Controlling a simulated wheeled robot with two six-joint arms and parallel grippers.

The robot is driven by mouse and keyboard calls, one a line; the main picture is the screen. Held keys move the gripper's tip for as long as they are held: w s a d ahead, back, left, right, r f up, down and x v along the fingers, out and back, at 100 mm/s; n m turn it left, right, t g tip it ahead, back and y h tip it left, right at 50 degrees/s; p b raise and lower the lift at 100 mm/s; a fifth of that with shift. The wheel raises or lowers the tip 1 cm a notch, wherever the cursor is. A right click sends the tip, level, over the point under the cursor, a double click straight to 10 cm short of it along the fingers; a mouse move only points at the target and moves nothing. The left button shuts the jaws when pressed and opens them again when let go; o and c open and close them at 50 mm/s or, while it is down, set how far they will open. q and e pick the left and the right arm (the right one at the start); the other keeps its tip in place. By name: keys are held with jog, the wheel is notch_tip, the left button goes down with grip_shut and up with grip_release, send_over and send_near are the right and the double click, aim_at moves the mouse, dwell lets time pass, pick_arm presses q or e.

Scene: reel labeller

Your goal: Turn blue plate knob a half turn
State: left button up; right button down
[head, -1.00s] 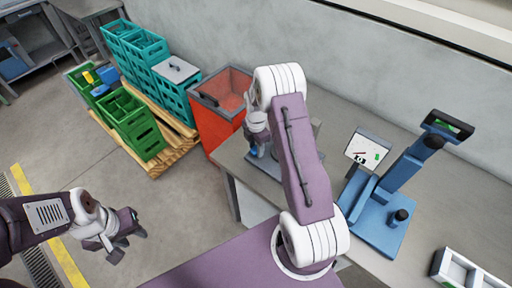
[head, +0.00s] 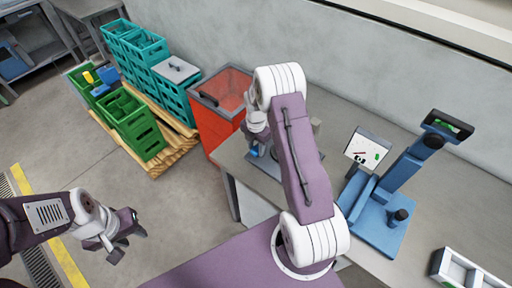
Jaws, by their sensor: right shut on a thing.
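A flat blue-grey plate (head: 268,168) lies on the grey table near its left end, mostly hidden behind my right arm. A small blue part (head: 254,152), which looks like the plate's knob, shows at the fingertips of my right gripper (head: 256,148). That gripper points down over the plate and is shut on this part; the fingers are small and partly hidden. My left gripper (head: 130,246) is empty, with its fingers apart, above the floor at the lower left.
A white divided tray (head: 465,268) is at the lower right. A red bin (head: 210,128) and crates (head: 135,125) stand left of the table.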

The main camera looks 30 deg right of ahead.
aim_at(256, 149)
jog(key=c, duration=1)
grip_release()
jog(key=shift+w+d+r, duration=0.1)
jog(key=shift+w+r, duration=0.1)
jog(key=shift+w, duration=0.05)
jog(key=shift+o, duration=0.8)
jog(key=shift+s+f, duration=0.1)
jog(key=shift+s, duration=0.05)
notch_tip(256, 149, up, 9)
jog(key=b, duration=0.1)
